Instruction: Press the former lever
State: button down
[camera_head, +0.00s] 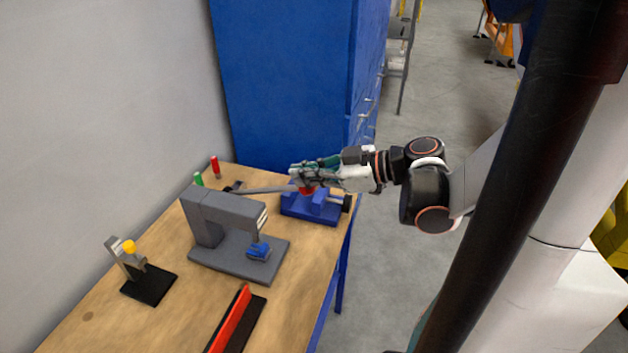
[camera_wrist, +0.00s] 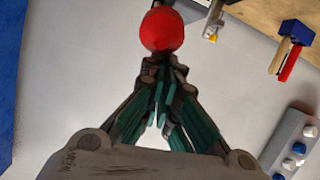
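The former appears to be the grey C-shaped machine (camera_head: 205,220) on the workbench, with a small blue piece (camera_head: 258,251) on its base. A grey lever bar (camera_head: 265,189) runs behind it to the right and ends near a red ball knob (camera_head: 307,190). The red knob also shows in the wrist view (camera_wrist: 161,30), just beyond my fingertips. My gripper (camera_head: 299,172) is above the knob in the head view, with its fingers brought together. It also shows in the wrist view (camera_wrist: 163,64). I cannot tell whether the tips touch the knob. The lever's pivot is unclear.
A blue vise (camera_head: 318,208) sits below my gripper at the bench's right edge. A tall blue cabinet (camera_head: 285,75) stands behind. On the bench (camera_head: 100,325) are a black-based stand (camera_head: 148,285) with a yellow knob and a long red bar (camera_head: 232,318). Open floor lies right.

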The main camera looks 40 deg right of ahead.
jog(key=f+v, duration=0.1)
jog(key=v, duration=0.8)
jog(key=shift+s+d+p, duration=0.4)
jog(key=shift+d+p, duration=0.05)
jog(key=shift+a+f, duration=0.1)
